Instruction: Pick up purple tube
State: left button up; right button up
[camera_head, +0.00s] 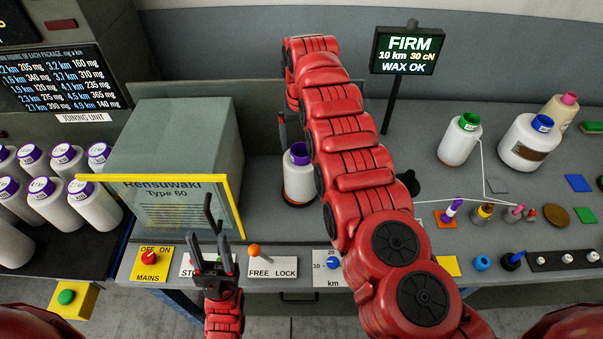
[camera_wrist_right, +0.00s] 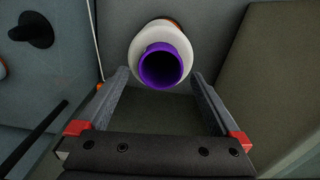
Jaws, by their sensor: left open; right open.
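A white yarn package with a purple tube (camera_head: 299,153) stands upright on the grey worktop, right of the grey box. In the right wrist view the purple tube (camera_wrist_right: 162,66) points toward the camera with its open end showing. My right gripper (camera_wrist_right: 160,76) is open, its two fingers pointing toward the package on either side of it; the jaws are empty and contact cannot be seen. In the head view my red right arm covers part of the package and most of that gripper. My left gripper (camera_head: 213,225) is open and empty near the front control panel.
The grey box (camera_head: 170,130) with a yellow frame stands left of the package. Several purple-tubed packages (camera_head: 48,196) stand at the far left. Green-tubed (camera_head: 460,140) and blue-tubed (camera_head: 530,143) packages stand at the right, behind small items. A FIRM sign (camera_head: 408,50) stands behind.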

aim_at(302, 149)
jog(key=shift+f+p, duration=0.45)
jog(key=shift+f, duration=1.25)
jog(key=shift+s, duration=0.1)
grip_shut()
